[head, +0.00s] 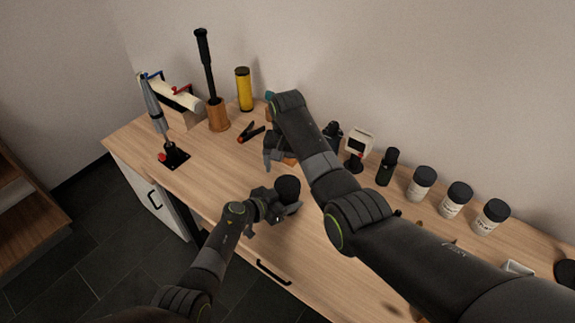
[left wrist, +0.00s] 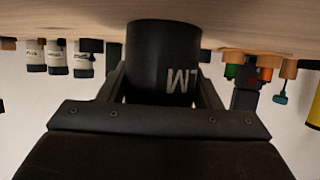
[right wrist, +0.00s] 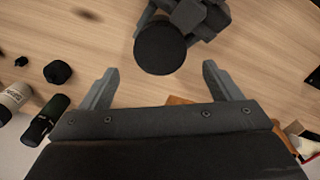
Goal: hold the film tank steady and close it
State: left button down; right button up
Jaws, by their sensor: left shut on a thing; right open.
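The film tank (head: 288,188) is a black cylinder near the table's front edge. My left gripper (head: 274,205) is shut around its side. In the left wrist view the tank (left wrist: 160,55) sits between the fingers, with pale letters upside down on its wall. In the right wrist view its round dark top (right wrist: 160,47) shows; I cannot tell whether a lid is on. My right gripper (right wrist: 160,72) is open and empty, its fingertips apart from the tank. In the head view the right gripper (head: 278,158) is behind the tank, partly hidden by my right arm.
A black cap-like piece (right wrist: 57,72) lies near a black bottle (head: 387,167). White labelled bottles (head: 456,200) line the right back. Wood left of the tank is clear.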

aim_at(288, 184)
jog(key=shift+m, duration=0.4)
jog(key=shift+f, duration=3.95)
jog(key=shift+c, duration=0.4)
jog(key=c, duration=0.9)
jog(key=o, duration=1.1)
jog(key=shift+o, duration=0.2)
jog(key=shift+r, duration=0.15)
